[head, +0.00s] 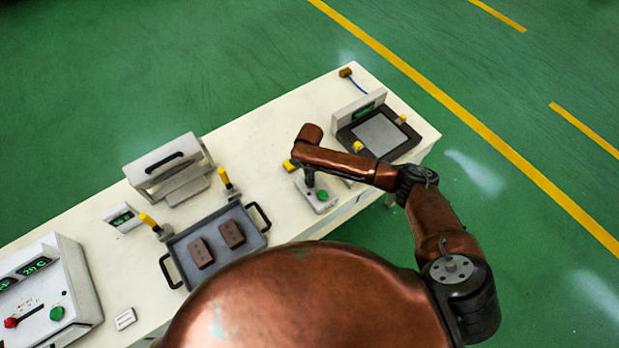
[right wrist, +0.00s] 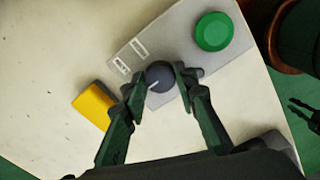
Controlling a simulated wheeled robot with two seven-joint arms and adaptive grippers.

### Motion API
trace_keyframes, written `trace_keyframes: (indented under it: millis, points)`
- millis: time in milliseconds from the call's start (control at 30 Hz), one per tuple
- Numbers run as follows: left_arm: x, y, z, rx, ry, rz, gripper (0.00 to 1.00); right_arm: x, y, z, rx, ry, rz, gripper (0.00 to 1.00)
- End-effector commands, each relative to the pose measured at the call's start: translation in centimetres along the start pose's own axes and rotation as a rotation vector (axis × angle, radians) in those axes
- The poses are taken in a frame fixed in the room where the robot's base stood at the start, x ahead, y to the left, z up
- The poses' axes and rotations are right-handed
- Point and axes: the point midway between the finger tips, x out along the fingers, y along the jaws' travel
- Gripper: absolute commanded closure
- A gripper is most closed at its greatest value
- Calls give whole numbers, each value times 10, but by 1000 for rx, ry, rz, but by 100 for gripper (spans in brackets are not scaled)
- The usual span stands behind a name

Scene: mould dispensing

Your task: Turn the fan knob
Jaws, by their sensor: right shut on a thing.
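The fan knob (right wrist: 159,76) is a dark round knob with a white pointer line, on a grey control box (right wrist: 182,40). My right gripper (right wrist: 161,84) is shut on the knob, with one finger on each side of it. In the head view the box (head: 325,203) sits near the table's front edge, and my right gripper (head: 309,180) comes down over it; the arm hides the knob there. A dark pronged part (right wrist: 303,112) at the right edge of the wrist view may be my left gripper; its state is unclear. The head view does not show my left gripper.
A green button (right wrist: 214,31) is beside the knob, and a yellow block (right wrist: 93,105) lies near the left finger. A framed plate station (head: 400,140) stands to the right, and a tray (head: 187,237) with two brown blocks to the left. The back of the table is partly clear.

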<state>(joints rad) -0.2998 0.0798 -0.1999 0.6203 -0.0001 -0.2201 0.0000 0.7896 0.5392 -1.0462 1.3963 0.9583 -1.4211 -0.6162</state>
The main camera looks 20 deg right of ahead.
Motion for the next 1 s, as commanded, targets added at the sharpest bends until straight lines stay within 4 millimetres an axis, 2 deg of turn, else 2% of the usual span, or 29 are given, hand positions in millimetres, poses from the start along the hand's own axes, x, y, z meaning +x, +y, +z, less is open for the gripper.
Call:
trace_keyframes:
  millis: [267,700,1000]
  points:
    - [-13,-1,-2,0,0,0,78,-2,-1,0,91,0,-2,97]
    - [-50,-2,-6,0,1,0,78,-3,-1,-1,444,2,-3,97]
    - [-67,-2,-8,0,2,0,78,-2,-1,0,654,0,-2,97]
